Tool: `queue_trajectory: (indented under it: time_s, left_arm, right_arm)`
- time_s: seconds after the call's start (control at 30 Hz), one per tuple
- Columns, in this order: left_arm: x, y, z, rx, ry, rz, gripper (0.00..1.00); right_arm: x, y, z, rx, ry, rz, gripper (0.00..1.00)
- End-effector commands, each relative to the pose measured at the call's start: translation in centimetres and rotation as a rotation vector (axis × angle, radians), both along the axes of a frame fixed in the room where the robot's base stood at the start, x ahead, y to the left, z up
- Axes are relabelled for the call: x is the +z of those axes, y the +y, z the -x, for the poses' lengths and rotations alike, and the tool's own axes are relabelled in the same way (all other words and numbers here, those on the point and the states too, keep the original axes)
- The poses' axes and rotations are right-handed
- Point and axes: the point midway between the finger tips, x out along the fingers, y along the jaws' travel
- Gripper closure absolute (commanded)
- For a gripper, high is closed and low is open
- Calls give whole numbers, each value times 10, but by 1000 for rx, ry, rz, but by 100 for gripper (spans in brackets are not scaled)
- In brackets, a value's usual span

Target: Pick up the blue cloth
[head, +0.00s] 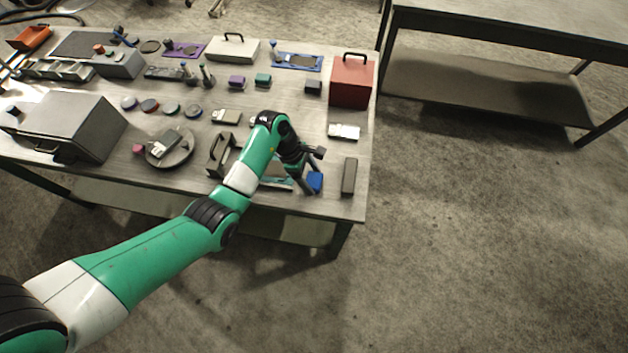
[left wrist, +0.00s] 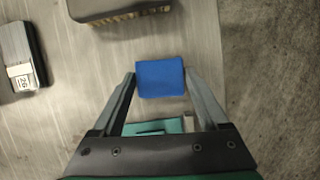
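The blue cloth (left wrist: 160,78) is a small folded block on the table. In the left wrist view it lies between the two spread fingers of my left gripper (left wrist: 160,88), near their tips. In the head view the blue cloth (head: 315,182) shows beside the fingertips of my left gripper (head: 303,184), near the table's front right corner. My left gripper is open, and I cannot tell whether a finger touches the cloth. My right gripper is in neither view.
A teal item (left wrist: 155,127) lies under my left gripper. A red box (head: 351,81) stands farther back. A second table (head: 500,75) stands right.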

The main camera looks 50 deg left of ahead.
Motion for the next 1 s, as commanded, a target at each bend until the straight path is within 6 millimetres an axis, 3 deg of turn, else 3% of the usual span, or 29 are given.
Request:
queue_trajectory:
  time_s: [0.03,0.27,0.5,0.67,0.8,1.0]
  left_arm:
    - [0,0,0,0,0,0,38]
    - [0,0,0,0,0,0,78]
    - [1,0,0,0,0,0,78]
    - [12,0,-1,1,-2,0,78]
    - [37,0,-1,0,-4,0,78]
    - [89,5,42,3,-4,-1,78]
  right_arm:
    - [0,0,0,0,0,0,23]
    - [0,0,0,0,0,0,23]
    - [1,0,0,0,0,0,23]
    - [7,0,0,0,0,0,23]
    - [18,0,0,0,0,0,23]
    - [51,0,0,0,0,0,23]
